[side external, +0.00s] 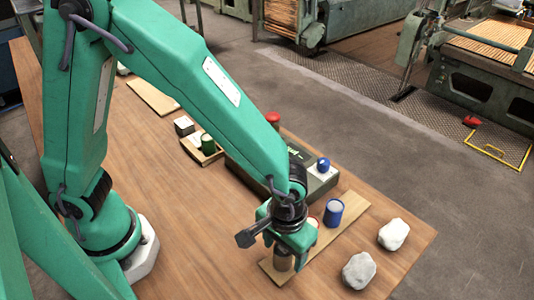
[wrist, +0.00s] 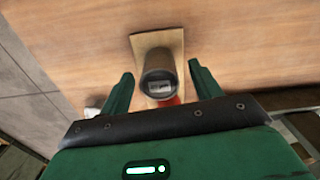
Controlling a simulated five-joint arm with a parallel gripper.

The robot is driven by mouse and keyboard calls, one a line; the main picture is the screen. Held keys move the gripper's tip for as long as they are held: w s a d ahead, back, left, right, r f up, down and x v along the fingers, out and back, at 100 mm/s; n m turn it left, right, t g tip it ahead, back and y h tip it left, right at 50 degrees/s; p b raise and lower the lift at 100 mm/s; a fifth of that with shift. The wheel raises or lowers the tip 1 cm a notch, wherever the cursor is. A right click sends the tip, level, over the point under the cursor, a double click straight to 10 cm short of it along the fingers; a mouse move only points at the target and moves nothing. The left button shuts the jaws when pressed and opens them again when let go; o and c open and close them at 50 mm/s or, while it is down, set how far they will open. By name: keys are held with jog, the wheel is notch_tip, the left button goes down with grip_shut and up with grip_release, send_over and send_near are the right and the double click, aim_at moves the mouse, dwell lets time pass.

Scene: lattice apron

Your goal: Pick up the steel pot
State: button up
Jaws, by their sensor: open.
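The steel pot, a dark grey cylinder (wrist: 158,82), stands upright on a light wooden board (wrist: 163,40) in the wrist view. It is between the two fingers of my gripper (wrist: 161,69), with a gap visible on each side. In the side external view the pot (side external: 283,259) is partly hidden under my gripper (side external: 289,256), at the near end of the board (side external: 349,208). My gripper is open and points down around the pot; whether a finger touches it cannot be told there.
A red-rimmed cup (side external: 314,222) and a blue cup (side external: 333,213) stand close by on the board. Two pale stones (side external: 393,234) (side external: 358,271) lie near the table's right edge.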

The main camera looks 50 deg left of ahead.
jog(key=c, duration=1.1)
jog(key=shift+c, duration=0.2)
jog(key=shift+r, duration=0.15)
jog(key=shift+r, duration=0.85)
notch_tip(320, 180, up, 2)
jog(key=shift+r, duration=0.1)
jog(key=s+d+r, duration=0.3)
jog(key=s+r, duration=0.4)
jog(key=s, duration=0.4)
jog(key=shift+s, duration=0.1)
